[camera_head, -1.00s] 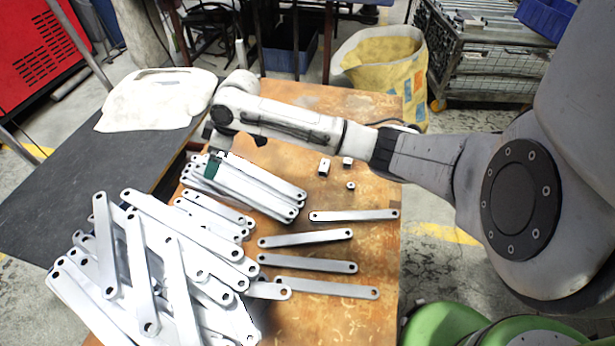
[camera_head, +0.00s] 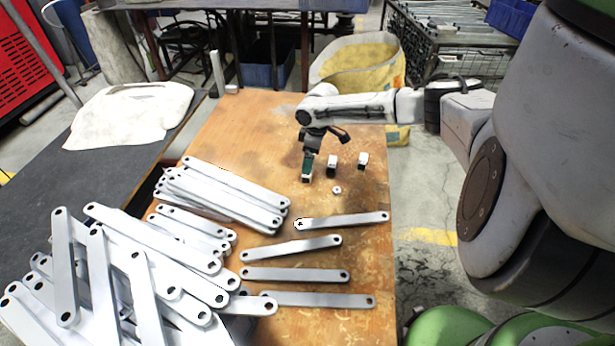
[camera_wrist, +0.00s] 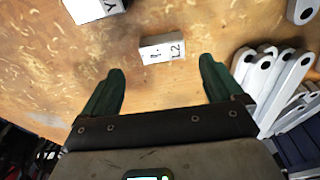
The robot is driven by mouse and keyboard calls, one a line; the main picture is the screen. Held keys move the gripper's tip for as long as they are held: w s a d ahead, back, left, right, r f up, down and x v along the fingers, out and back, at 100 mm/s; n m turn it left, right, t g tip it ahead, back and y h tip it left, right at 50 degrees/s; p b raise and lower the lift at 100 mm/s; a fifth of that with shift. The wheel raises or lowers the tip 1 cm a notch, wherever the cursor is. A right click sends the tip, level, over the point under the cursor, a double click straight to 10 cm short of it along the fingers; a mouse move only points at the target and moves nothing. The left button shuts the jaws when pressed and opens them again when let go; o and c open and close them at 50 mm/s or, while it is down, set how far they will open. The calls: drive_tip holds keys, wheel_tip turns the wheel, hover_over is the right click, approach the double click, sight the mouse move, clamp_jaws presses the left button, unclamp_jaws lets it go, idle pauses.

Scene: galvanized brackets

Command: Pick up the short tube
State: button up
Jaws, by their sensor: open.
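My gripper (camera_head: 308,165) has green fingers and points down at the table; it also shows in the wrist view (camera_wrist: 162,75). It is open and empty. A small whitish box-shaped piece marked "L2" (camera_wrist: 162,48) lies just beyond the fingertips, roughly centred between them. It appears to be the short tube, but no open end shows clearly. In the head view this piece (camera_head: 306,178) shows just below the fingers and is partly hidden. A similar piece marked "Y" (camera_wrist: 95,8) is cut by the top edge in the wrist view; it also stands in the head view (camera_head: 332,167).
Another small piece (camera_head: 363,160) and a nut-like ring (camera_head: 337,189) are nearby. Several flat brackets (camera_head: 310,274) lie apart in front, and stacked brackets (camera_head: 225,190) lie left. The wooden table (camera_head: 250,130) is bare behind the stack.

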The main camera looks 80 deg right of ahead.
drive_tip(key=f, duration=0.1)
drive_tip(key=f+b, duration=0.1)
drive_tip(key=f, duration=0.1)
drive_tip(key=f+b, duration=0.1)
drive_tip(key=f, duration=0.1)
drive_tip(key=shift+w+a, duration=0.15)
drive_tip(key=shift+w, duration=0.15)
drive_tip(key=c, duration=1.2)
